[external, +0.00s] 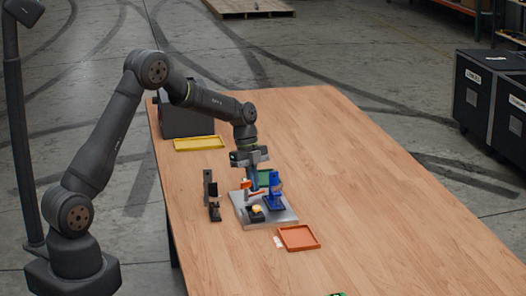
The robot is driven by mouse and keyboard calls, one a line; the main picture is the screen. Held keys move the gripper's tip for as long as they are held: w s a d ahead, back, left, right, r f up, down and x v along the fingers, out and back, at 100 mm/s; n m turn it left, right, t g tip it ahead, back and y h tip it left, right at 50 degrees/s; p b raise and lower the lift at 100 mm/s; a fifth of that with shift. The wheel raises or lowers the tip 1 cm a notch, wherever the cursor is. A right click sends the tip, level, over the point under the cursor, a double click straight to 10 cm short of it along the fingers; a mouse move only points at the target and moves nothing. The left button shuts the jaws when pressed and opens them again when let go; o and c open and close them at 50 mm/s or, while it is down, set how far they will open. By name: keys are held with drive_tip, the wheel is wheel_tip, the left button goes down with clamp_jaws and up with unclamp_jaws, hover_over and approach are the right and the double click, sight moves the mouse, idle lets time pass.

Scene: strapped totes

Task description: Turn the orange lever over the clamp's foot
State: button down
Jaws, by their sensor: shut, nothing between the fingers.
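The orange lever (246,185) shows as a small orange piece over the left part of a grey metal plate (283,216). A blue clamp-like part (275,192) stands upright on the plate's right side. A dark block with a yellow top (257,211) sits near the plate's front. I cannot make out which part is the clamp's foot. My gripper (253,184) points down over the back of the plate, close to the orange lever. It is shut and holds nothing. Whether its fingers touch the lever is too small to tell.
A black upright stand (211,195) is just left of the plate. A yellow tray (198,143) and a dark case (187,119) are at the back left. The table's right side is clear.

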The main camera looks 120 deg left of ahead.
drive_tip(key=m, duration=0.1)
drive_tip(key=w+m, duration=0.1)
drive_tip(key=m, duration=0.1)
drive_tip(key=shift+w+g+h, duration=0.15)
drive_tip(key=shift+g+h, duration=0.15)
drive_tip(key=shift+w, duration=0.2)
drive_tip(key=shift+w+d, duration=0.1)
idle(0.3)
drive_tip(key=s+a+r, duration=0.2)
drive_tip(key=s+a, duration=0.1)
drive_tip(key=shift+a, duration=0.1)
drive_tip(key=v, duration=0.8)
drive_tip(key=shift+r, duration=0.4)
drive_tip(key=shift+a, duration=0.1)
